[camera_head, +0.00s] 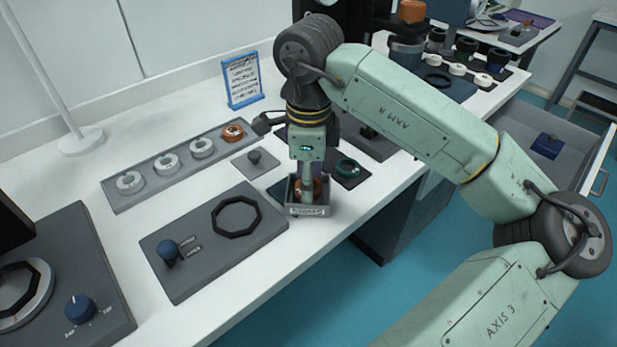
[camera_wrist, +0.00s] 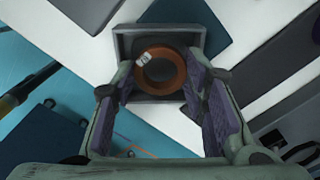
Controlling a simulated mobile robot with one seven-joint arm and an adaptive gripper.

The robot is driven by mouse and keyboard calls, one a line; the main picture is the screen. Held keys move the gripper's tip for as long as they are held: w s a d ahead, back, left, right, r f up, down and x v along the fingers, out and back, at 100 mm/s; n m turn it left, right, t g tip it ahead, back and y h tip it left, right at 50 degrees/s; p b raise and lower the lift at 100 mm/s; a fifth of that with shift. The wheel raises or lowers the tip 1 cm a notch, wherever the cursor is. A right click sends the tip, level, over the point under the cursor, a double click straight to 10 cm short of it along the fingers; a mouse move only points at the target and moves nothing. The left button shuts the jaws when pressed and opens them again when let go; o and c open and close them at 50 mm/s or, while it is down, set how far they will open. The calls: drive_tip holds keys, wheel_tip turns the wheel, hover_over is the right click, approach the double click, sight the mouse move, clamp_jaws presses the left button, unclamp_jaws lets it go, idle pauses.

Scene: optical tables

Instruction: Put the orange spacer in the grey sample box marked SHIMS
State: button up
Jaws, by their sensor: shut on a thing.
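The grey sample box (camera_head: 307,212) stands near the front edge of the white table, with a label on its front wall; in the wrist view its rim (camera_wrist: 122,45) frames the spacer. The orange spacer (camera_wrist: 180,73) is a ring with a small pale tag. It is between my fingers, within the outline of the box; how deep it sits I cannot tell. My gripper (camera_wrist: 160,82), with purple pads, is shut on the spacer. In the head view my gripper (camera_head: 307,184) points down over the box and partly hides the spacer (camera_head: 317,187).
A long grey tray (camera_head: 152,187) with several rings, one orange (camera_head: 232,132), lies to the left. A grey panel with a blue knob (camera_head: 168,250) is at front left. A blue-framed sign (camera_head: 241,80) stands behind.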

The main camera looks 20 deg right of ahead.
drive_tip(key=shift+s+a+f+b, duration=0.1)
drive_tip(key=shift+s+f+b, duration=0.15)
drive_tip(key=shift+f, duration=0.3)
drive_tip(key=shift+s+a+f+b, duration=0.1)
drive_tip(key=shift+s+f+b, duration=0.05)
drive_tip(key=shift+f+b, duration=0.3)
drive_tip(key=shift+s+f+b, duration=0.1)
drive_tip(key=shift+f+b, duration=0.25)
drive_tip(key=shift+b, duration=0.1)
drive_tip(key=o, duration=0.8)
drive_tip(key=shift+c, duration=0.2)
drive_tip(key=o, duration=0.4)
drive_tip(key=shift+w+d+f+g, duration=0.2)
drive_tip(key=shift+w+f+g, duration=0.15)
drive_tip(key=shift+w, duration=0.1)
drive_tip(key=shift+c, duration=0.2)
drive_tip(key=shift+s+r, duration=0.15)
drive_tip(key=shift+r, duration=0.15)
